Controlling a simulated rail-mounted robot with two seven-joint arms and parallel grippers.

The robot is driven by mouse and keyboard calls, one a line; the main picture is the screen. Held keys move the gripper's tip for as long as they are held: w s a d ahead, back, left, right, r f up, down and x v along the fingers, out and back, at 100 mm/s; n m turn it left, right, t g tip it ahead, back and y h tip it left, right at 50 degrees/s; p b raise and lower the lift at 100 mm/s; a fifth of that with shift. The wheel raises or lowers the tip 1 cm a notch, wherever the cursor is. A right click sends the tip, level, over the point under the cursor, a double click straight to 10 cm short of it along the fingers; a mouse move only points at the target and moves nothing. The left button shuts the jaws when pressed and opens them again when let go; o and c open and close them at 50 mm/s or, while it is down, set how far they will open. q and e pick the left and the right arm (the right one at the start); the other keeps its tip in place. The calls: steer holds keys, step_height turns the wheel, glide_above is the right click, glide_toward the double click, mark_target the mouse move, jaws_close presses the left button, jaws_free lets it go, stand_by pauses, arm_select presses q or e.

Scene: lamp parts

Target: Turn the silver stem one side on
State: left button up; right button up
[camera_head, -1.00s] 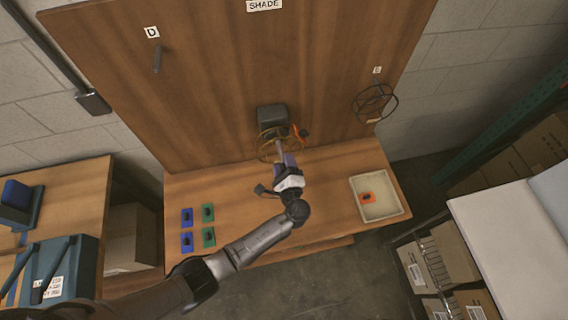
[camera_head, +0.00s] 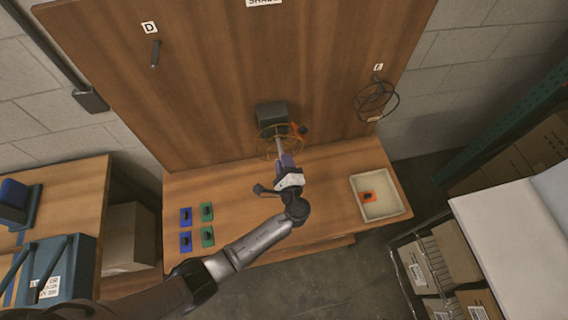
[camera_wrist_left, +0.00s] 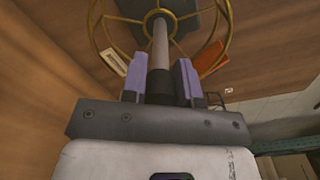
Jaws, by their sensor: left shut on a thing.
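The silver stem (camera_wrist_left: 160,45) stands out from a dark block (camera_head: 271,116) on the wooden board, with a brass wire ring frame (camera_wrist_left: 101,44) around its far end. It also shows in the head view (camera_head: 279,147), partly hidden by my gripper. My left gripper (camera_wrist_left: 160,85) has its purple fingers on both sides of the dark collar at the stem's near end and is shut on it. An orange tag (camera_wrist_left: 208,58) and a pale label (camera_wrist_left: 115,62) sit on the ring frame. My right gripper is in neither view.
Several blue and green pads (camera_head: 207,236) with dark parts lie at the table's left. A pale tray (camera_head: 387,209) with an orange piece (camera_head: 367,197) stands at the right. A dark wire frame (camera_head: 375,101) hangs by label E, and a peg (camera_head: 155,54) by label D.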

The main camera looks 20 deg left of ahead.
arm_select(q)
steer(key=n+b, duration=0.3)
steer(key=b, duration=0.1)
steer(key=n+b, duration=0.3)
steer(key=b, duration=0.1)
steer(key=n+b, duration=0.3)
steer(key=b, duration=0.2)
steer(key=shift+f, duration=0.25)
steer(key=shift+r+n+b, duration=0.1)
steer(key=shift+n+b, duration=0.6)
steer(key=shift+b, duration=0.15)
steer(key=shift+r+n+b, duration=0.1)
steer(key=shift+n+b, duration=0.25)
steer(key=shift+n, duration=0.05)
steer(key=o, duration=0.9)
steer(key=shift+b+v, duration=0.55)
steer(key=shift+v, duration=3.2)
steer(key=shift+s+a, duration=0.1)
